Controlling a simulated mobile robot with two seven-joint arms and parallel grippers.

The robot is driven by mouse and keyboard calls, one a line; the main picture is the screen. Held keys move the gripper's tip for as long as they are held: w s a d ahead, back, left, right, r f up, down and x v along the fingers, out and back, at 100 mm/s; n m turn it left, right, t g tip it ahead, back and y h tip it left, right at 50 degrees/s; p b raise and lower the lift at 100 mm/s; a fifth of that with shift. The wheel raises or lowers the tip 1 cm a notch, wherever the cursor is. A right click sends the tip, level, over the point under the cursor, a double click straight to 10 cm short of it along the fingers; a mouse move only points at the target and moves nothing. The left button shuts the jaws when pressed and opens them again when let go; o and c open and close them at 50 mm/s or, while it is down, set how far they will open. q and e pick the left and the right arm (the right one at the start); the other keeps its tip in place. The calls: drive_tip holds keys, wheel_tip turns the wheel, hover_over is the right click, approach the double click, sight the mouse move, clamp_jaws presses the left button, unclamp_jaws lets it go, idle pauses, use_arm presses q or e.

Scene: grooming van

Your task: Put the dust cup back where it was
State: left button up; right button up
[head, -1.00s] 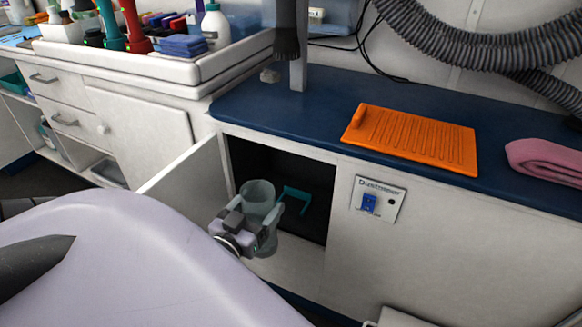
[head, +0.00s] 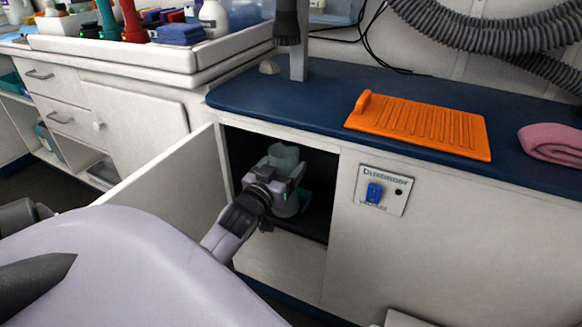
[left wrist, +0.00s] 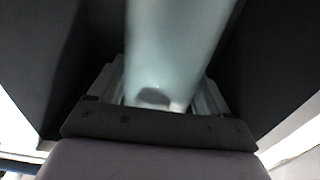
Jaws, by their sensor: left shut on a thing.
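The dust cup (head: 285,155) is a translucent grey-green cup. My left gripper (head: 285,186) is shut on it and holds it in the mouth of the open cabinet (head: 240,150) under the blue counter. In the left wrist view the cup (left wrist: 175,45) fills the middle, upright between the fingers (left wrist: 165,100). A teal holder (head: 305,196) shows partly behind the gripper inside the cabinet; the gripper and cup hide most of it. I cannot tell whether the cup touches it. My right gripper is not in view.
The cabinet door (head: 165,190) stands open to the left. A panel with a blue switch (head: 374,193) is right of the opening. An orange ribbed board (head: 420,125) and a pink towel (head: 552,143) lie on the blue counter (head: 315,105). The cabinet interior is dark.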

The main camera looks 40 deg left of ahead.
use_arm(q)
drive_tip(key=shift+w+a, duration=0.15)
drive_tip(key=shift+w, duration=0.4)
drive_tip(key=w+b, duration=0.1)
drive_tip(key=w+a+f+b, duration=0.1)
drive_tip(key=w, duration=0.1)
drive_tip(key=shift+f, duration=0.2)
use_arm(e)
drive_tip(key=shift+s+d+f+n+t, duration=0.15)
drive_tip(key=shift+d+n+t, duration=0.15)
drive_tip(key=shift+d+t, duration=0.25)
use_arm(q)
drive_tip(key=shift+s, duration=0.1)
drive_tip(key=shift+f, duration=0.1)
drive_tip(key=shift+f+b, duration=0.3)
drive_tip(key=shift+f, duration=0.1)
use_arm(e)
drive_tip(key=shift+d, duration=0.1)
use_arm(q)
drive_tip(key=o, duration=1)
drive_tip(key=shift+f, duration=0.1)
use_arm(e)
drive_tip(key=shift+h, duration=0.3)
